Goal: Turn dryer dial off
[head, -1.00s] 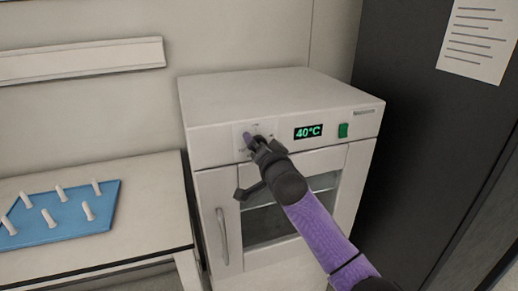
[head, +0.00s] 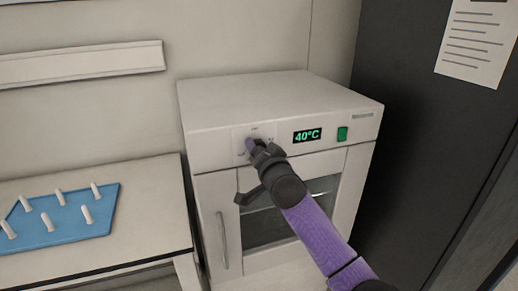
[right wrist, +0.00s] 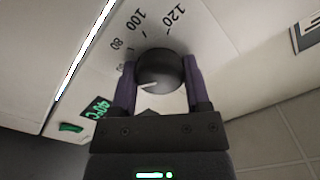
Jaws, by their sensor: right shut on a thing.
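The white dryer (head: 280,95) stands in the middle of the head view, with a lit green display (head: 307,135) reading 40°C. In the right wrist view the black round dial (right wrist: 158,70) has a white pointer line and sits on a white plate with printed numbers, 80, 100 and 120 among them. My right gripper (head: 254,146) is at the dial on the dryer's front panel and hides most of it in the head view. In the right wrist view the right gripper's two purple fingers (right wrist: 160,85) are on either side of the dial, shut on it. My left gripper is not in view.
A green switch (head: 342,133) is right of the display. The dryer's glass door (head: 285,225) has a handle (head: 222,236) at its left. A bench (head: 140,175) at left holds a blue board (head: 65,218) with several white pegs. A dark cabinet (head: 415,130) stands at right.

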